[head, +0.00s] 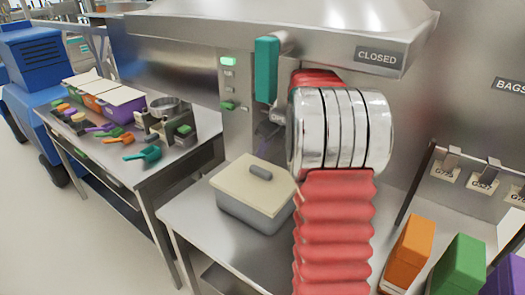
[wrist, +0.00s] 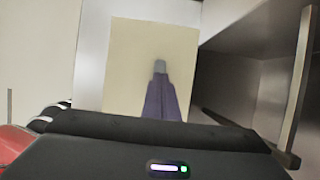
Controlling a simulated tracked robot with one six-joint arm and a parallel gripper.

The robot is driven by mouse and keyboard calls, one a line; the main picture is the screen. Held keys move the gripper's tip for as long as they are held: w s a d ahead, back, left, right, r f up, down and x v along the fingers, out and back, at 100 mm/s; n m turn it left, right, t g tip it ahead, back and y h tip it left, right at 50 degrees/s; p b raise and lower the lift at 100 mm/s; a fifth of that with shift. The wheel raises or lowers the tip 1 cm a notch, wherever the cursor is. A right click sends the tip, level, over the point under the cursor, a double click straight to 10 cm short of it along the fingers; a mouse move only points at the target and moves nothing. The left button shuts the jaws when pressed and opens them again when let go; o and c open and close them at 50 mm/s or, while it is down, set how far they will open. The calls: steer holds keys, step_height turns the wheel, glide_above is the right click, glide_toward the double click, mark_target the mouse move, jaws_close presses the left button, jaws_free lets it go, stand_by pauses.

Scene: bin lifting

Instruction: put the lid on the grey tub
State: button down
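The grey tub (head: 250,214) stands on the steel table in the head view. The cream lid (head: 240,185) lies on top of it and appears to cover it, level. The lid has a dark grey handle (head: 261,172). In the wrist view the lid (wrist: 130,60) fills the middle, with part of its handle (wrist: 160,66) just beyond the fingertips. My gripper (wrist: 162,78) has purple fingers that look together, with nothing visible between them. In the head view my arm mostly hides the gripper, and a small purple part shows above the handle, apart from it.
A teal handle (head: 267,70) hangs from the hood marked "CLOSED" above the tub. A side table at left holds lidded coloured bins (head: 100,97), scoops (head: 142,154) and a scale. Orange (head: 408,250) and green (head: 459,266) boxes stand at right. Some tabletop left of the tub is bare.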

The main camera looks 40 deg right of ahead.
mark_target(259, 169)
steer(key=shift+f, duration=2.55)
steer(key=shift+r, duration=0.15)
stand_by(0.6)
step_height(259, 169, up, 7)
stand_by(1.5)
stand_by(0.5)
